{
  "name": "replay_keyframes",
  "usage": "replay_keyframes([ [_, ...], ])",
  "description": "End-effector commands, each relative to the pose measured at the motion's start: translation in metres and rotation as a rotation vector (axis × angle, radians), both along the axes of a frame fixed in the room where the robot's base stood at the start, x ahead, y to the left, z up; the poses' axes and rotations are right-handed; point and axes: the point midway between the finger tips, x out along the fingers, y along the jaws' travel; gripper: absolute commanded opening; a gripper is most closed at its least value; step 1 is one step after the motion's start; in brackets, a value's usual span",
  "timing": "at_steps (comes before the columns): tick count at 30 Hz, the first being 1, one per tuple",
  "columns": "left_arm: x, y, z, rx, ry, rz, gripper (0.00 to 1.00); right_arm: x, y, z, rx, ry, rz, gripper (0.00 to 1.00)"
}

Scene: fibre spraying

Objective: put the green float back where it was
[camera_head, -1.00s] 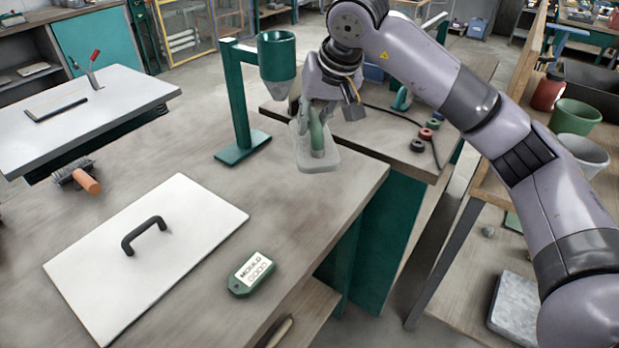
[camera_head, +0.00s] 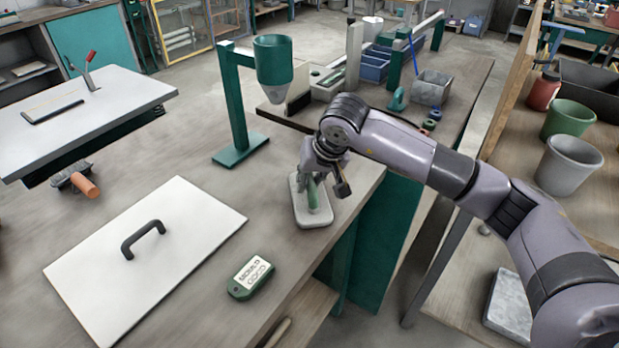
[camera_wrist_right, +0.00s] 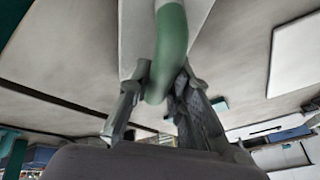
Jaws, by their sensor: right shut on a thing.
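The green float has a pale grey plate (camera_head: 316,214) and a green handle (camera_head: 312,192). In the head view it is near the right edge of the wooden table, its plate low over or on the tabletop; I cannot tell whether it touches. My right gripper (camera_head: 318,172) is above it, shut on the handle. In the right wrist view the green handle (camera_wrist_right: 172,50) runs between the two fingers (camera_wrist_right: 158,88), with the pale plate (camera_wrist_right: 135,35) behind it. My left gripper is not in view.
A green stand with a funnel (camera_head: 273,62) rises behind the float. A white board with a black handle (camera_head: 190,200) lies to the left. A green tag (camera_head: 250,277) lies in front. An orange-handled brush (camera_head: 75,180) is at far left. The wooden table (camera_head: 270,195) between them is bare.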

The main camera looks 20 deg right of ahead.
Motion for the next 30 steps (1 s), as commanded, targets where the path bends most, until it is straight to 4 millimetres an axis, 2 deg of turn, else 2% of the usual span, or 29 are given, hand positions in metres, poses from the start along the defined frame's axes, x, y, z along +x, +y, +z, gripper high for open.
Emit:
replay_keyframes([
  [7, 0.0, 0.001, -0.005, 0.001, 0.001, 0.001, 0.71, 0.0, 0.0, -0.003, 0.001, -0.001, 0.0, 0.0],
  [8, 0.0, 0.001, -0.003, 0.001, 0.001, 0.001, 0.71, 0.0, 0.0, -0.002, 0.001, 0.0, 0.0, 0.2],
  [16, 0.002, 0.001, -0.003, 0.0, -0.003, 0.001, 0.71, 0.0, 0.0, -0.001, 0.0, 0.0, 0.0, 0.38],
  [25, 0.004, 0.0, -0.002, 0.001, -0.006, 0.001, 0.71, 0.0, 0.0, -0.001, 0.0, 0.0, 0.0, 0.39],
  [30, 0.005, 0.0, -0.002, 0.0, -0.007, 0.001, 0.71, -0.003, -0.002, 0.012, 0.001, -0.005, 0.0, 0.39],
])
